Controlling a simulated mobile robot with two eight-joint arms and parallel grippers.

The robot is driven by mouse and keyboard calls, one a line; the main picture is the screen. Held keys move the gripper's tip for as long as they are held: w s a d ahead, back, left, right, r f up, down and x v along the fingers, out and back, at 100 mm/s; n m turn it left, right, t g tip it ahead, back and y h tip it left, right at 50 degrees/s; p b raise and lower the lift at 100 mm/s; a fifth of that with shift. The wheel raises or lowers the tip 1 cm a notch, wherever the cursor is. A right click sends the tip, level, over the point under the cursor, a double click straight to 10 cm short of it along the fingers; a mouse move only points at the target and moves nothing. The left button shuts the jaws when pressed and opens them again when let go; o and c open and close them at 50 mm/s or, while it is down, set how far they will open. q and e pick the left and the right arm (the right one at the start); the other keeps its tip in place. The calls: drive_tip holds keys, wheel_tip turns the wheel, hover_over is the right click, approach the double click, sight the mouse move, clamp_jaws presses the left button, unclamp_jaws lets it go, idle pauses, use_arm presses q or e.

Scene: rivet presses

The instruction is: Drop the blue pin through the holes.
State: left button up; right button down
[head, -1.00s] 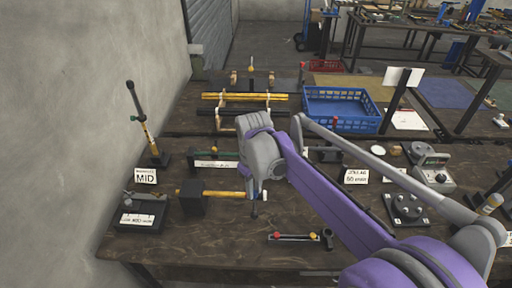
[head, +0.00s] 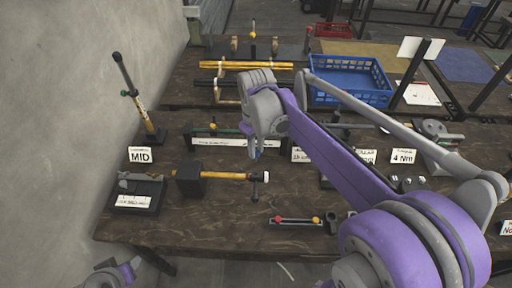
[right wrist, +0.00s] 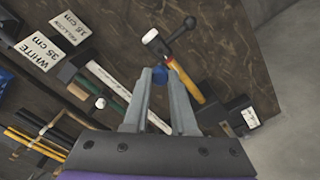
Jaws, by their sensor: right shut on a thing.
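My right gripper (head: 253,150) hangs above the bench, and its fingers point down. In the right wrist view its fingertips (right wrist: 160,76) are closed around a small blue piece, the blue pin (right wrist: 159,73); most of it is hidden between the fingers. I cannot make out the holes. A grey and purple part of my left arm shows low at the left; its fingers cannot be made out.
A leaning rod on a stand (head: 137,98) and a MID sign (head: 140,155) stand at the left. A blue crate (head: 347,92) is farther back. A small tray (head: 296,221) lies near the front edge.

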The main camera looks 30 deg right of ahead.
sight(257, 156)
drive_tip(key=shift+s+f+b, duration=0.1)
drive_tip(key=shift+f+b, duration=1.35)
drive_tip(key=shift+f, duration=1.45)
use_arm(q)
drive_tip(key=f, duration=0.1)
drive_tip(key=s+f, duration=0.1)
drive_tip(key=f, duration=0.1)
drive_tip(key=s+f, duration=0.1)
drive_tip(key=shift+s+f, duration=0.1)
drive_tip(key=shift+f, duration=0.15)
drive_tip(key=shift+s+f+g+b, duration=0.15)
drive_tip(key=shift+s+f+b, duration=0.1)
drive_tip(key=shift+f+b, duration=0.45)
drive_tip(key=shift+s+f+g+b, duration=0.2)
drive_tip(key=shift+f+b, duration=0.3)
drive_tip(key=shift+f, duration=0.4)
use_arm(e)
drive_tip(key=shift+f, duration=2.05)
drive_tip(key=c, duration=0.6)
unclamp_jaws()
drive_tip(key=shift+c, duration=0.2)
drive_tip(key=shift+r, duration=0.1)
wheel_tip(257, 156, up, 11)
drive_tip(key=shift+f+p, duration=0.2)
drive_tip(key=shift+p, duration=0.15)
use_arm(q)
drive_tip(key=shift+w+r, duration=0.1)
drive_tip(key=shift+r, duration=0.4)
